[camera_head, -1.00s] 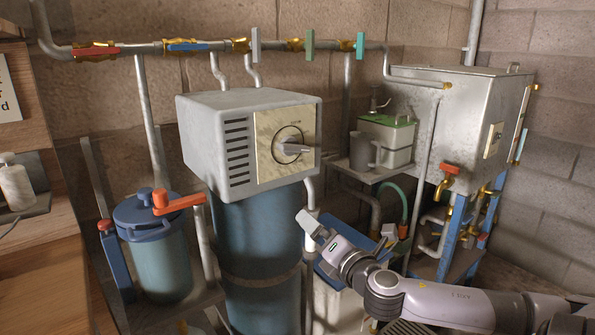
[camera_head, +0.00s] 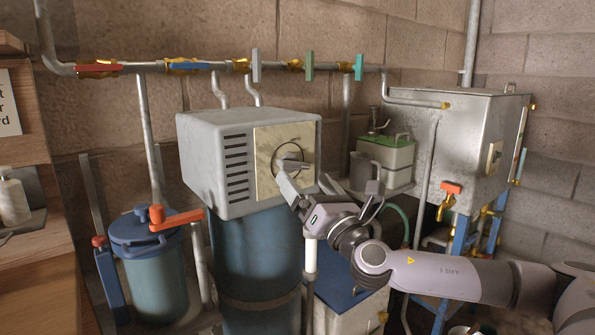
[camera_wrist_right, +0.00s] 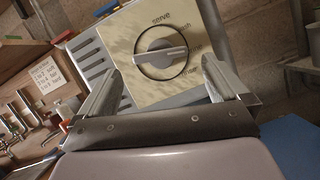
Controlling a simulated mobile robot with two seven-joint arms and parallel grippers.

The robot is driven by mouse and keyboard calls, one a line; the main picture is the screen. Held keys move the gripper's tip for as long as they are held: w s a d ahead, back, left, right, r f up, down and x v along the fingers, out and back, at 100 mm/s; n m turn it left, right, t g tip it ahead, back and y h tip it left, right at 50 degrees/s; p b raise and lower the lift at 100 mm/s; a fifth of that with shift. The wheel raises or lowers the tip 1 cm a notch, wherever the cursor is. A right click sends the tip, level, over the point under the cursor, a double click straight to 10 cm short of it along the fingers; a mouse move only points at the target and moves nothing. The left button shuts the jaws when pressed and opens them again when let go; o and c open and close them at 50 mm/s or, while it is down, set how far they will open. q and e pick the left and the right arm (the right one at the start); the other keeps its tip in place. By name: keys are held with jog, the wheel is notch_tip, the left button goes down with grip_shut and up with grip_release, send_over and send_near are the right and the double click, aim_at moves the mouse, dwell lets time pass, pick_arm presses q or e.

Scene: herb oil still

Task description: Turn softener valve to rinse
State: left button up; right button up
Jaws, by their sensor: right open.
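The softener valve is a grey head box (camera_head: 215,160) on a blue tank (camera_head: 255,260), with a cream dial plate (camera_head: 265,150) and a round grey knob (camera_head: 291,164). In the right wrist view the knob (camera_wrist_right: 162,58) has a bar handle lying nearly level across the picture. The plate carries "serve" at its top and other words along its right side, too blurred or small to read surely. My right gripper (camera_head: 328,182) is open and empty, just in front of the dial, its fingers apart on either side of the knob in the wrist view, not gripping it. My left gripper is out of view.
A pipe with coloured valve handles (camera_head: 185,66) runs along the back wall. A blue-lidded canister (camera_head: 150,265) with an orange handle stands left. A metal tank (camera_head: 460,135) with a red-handled tap (camera_head: 451,187) and a green-topped container (camera_head: 388,160) are at the right.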

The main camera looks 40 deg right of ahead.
aim_at(293, 164)
jog(key=shift+p+x, duration=0.6)
jog(key=shift+x, duration=1.7)
jog(key=shift+f, duration=0.1)
jog(key=c, duration=1)
